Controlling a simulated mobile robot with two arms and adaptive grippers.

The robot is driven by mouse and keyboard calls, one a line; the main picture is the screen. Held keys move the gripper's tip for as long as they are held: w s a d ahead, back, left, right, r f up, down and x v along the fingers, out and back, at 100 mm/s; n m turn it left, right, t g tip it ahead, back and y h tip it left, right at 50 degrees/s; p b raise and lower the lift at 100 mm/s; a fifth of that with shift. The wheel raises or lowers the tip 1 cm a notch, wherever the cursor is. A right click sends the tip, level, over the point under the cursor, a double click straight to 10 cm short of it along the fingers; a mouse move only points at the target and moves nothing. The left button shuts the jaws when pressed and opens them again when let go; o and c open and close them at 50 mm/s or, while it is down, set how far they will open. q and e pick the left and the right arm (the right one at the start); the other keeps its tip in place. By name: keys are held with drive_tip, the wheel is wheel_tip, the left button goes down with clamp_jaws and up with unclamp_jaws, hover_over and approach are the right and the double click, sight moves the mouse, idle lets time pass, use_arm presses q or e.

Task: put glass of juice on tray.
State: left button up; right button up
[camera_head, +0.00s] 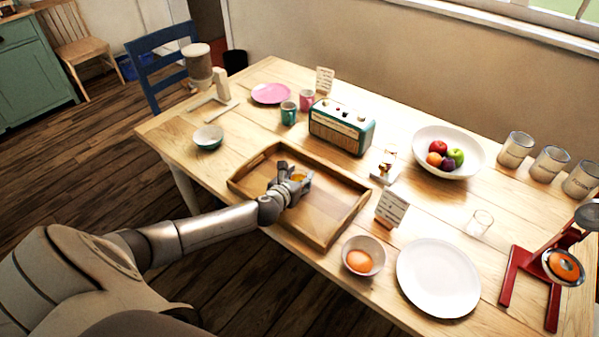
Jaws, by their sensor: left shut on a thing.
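The wooden tray (337,229) lies on the table near its front edge. My left gripper (297,181) is over the tray and shut on the glass of juice (299,177). Only a little of the glass's yellow-orange content shows between the fingers; the rest of the glass is hidden by the gripper. I cannot tell whether the glass touches the tray floor or is held just above it. My right gripper is not in view.
A radio (341,128) stands behind the tray. A small bowl with an orange (359,261), a sign (391,208) and a white plate (438,278) are to its right. A clear glass (480,222) and a red juicer (530,280) stand farther right.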

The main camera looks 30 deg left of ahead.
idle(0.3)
use_arm(q)
drive_tip(key=o, duration=1.2)
drive_tip(key=shift+f, duration=0.1)
drive_tip(key=shift+c, duration=0.2)
drive_tip(key=shift+r, duration=0.2)
drive_tip(key=v, duration=1.2)
